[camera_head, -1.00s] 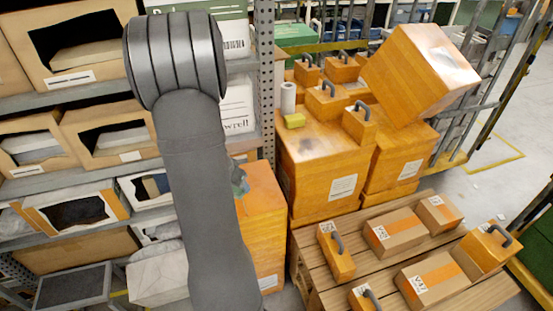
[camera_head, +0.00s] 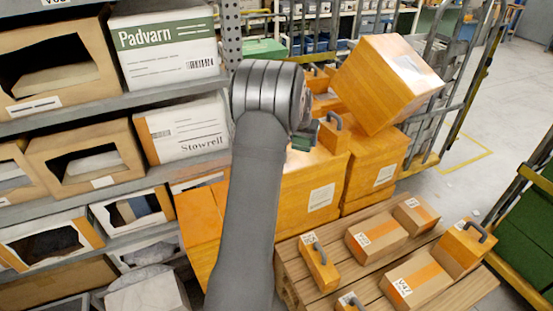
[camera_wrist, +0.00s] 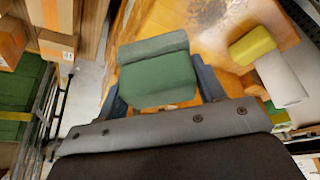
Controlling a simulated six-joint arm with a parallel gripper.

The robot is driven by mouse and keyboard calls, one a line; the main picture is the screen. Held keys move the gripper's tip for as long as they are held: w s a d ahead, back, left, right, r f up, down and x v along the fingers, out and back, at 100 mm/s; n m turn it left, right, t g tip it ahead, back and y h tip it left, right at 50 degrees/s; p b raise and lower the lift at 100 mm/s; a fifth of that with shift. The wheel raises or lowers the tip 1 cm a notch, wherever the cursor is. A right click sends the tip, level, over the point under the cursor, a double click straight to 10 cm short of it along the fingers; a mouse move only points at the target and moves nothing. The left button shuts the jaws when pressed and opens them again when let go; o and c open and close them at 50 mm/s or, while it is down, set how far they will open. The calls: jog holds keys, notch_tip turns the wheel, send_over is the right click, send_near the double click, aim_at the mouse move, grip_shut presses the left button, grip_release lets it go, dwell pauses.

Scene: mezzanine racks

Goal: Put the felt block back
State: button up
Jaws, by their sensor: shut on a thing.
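A green block (camera_wrist: 158,72), which looks like the felt block, is held between the two fingers of my gripper (camera_wrist: 160,92) in the wrist view. In the head view a small dark green part of it (camera_head: 302,142) shows beside my wrist, in front of the orange boxes. My gripper is shut on it, above an orange box top (camera_wrist: 185,25). A yellow-green block (camera_wrist: 252,45) lies on that top, right of the held block, against a pale roll (camera_wrist: 281,79). Both are hidden behind my arm in the head view.
A tilted orange box (camera_head: 388,82) rests on the stacked boxes, near several handled orange blocks. A slatted pallet (camera_head: 335,285) with cartons stands at front right. Shelves with open boxes (camera_head: 60,65) fill the left. A metal cage (camera_head: 455,85) stands behind.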

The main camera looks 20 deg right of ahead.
jog(key=w+a+f, duration=0.2)
jog(key=w, duration=0.1)
jog(key=w+a+f, duration=0.1)
jog(key=w+f, duration=0.1)
jog(key=w, duration=0.1)
jog(key=w+a+f, duration=0.2)
jog(key=w, duration=0.1)
jog(key=shift+w+a+f, duration=0.3)
jog(key=shift+w+f, duration=0.1)
jog(key=shift+f, duration=2)
jog(key=shift+f, duration=0.1)
jog(key=o, duration=0.6)
jog(key=shift+f, duration=0.1)
jog(key=o, duration=0.4)
jog(key=shift+o, duration=0.2)
jog(key=v, duration=1.2)
